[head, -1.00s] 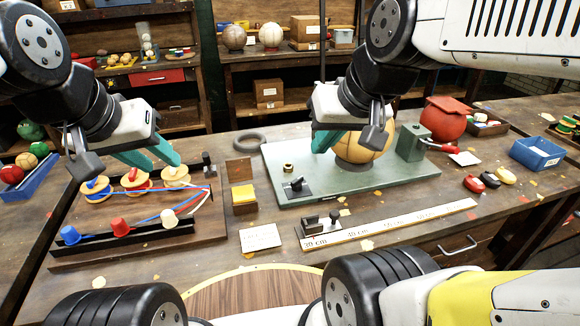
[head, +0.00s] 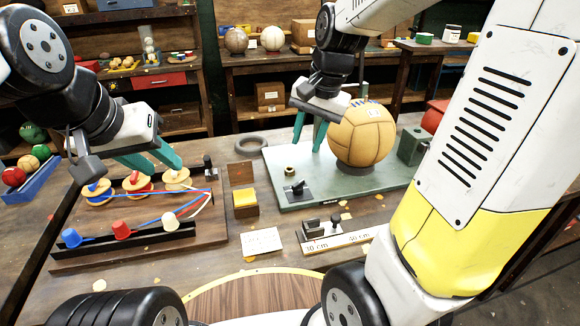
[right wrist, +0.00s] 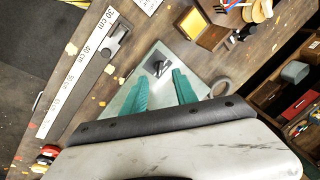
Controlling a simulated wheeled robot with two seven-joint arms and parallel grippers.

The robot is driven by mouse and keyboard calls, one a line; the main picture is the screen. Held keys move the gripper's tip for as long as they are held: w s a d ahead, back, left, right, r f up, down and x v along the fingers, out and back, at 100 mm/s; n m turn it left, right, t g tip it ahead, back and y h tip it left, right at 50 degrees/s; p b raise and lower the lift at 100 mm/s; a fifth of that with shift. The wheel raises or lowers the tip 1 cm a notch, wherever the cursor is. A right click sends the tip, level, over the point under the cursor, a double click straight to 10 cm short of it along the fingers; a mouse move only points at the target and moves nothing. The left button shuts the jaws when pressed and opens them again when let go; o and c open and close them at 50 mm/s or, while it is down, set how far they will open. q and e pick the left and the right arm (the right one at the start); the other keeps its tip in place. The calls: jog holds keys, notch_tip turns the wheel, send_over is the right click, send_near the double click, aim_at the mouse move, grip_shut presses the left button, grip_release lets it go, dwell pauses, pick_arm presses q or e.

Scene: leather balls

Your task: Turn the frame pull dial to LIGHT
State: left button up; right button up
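The dial (head: 297,189) is a small black knob on a plate at the front left of the green base (head: 330,192). No lettering on it is readable. It also shows in the right wrist view (right wrist: 157,66), just past the fingertips and between their lines. My right gripper (head: 307,148) is open and empty, above and behind the dial, left of the tan ball (head: 362,134) on the base. Its teal fingers (right wrist: 160,77) stand apart in the right wrist view. My left gripper (head: 168,167) is open and empty above the spool rack.
The spool rack (head: 140,250) with coloured threads and cups lies at left. A small yellow-topped box (head: 245,203), a white card (head: 261,241) and a ruler strip (head: 345,240) lie near the dial. A brass ring (head: 289,171) sits behind it. A dark ring (head: 250,144) lies further back.

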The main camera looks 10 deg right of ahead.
aim_at(298, 183)
jog(key=w+f+m+g, duration=0.1)
jog(key=w+f, duration=0.1)
jog(key=f, duration=0.1)
jog(key=w+f+m+h, duration=0.1)
jog(key=w+f+m, duration=0.1)
jog(key=w+f, duration=0.1)
jog(key=w+f+m+g, duration=0.1)
jog(key=w+f, duration=0.2)
jog(key=f, duration=0.1)
jog(key=shift+a+f+m+g+h, duration=0.1)
jog(key=shift+m+g+h, duration=0.2)
jog(key=shift+m+h, duration=0.1)
jog(key=shift+w+f, duration=0.15)
jog(key=shift+f, duration=0.4)
notch_tip(298, 183, down, 7)
jog(key=shift+f, duration=0.1)
jog(key=shift+c, duration=0.2)
grip_shut()
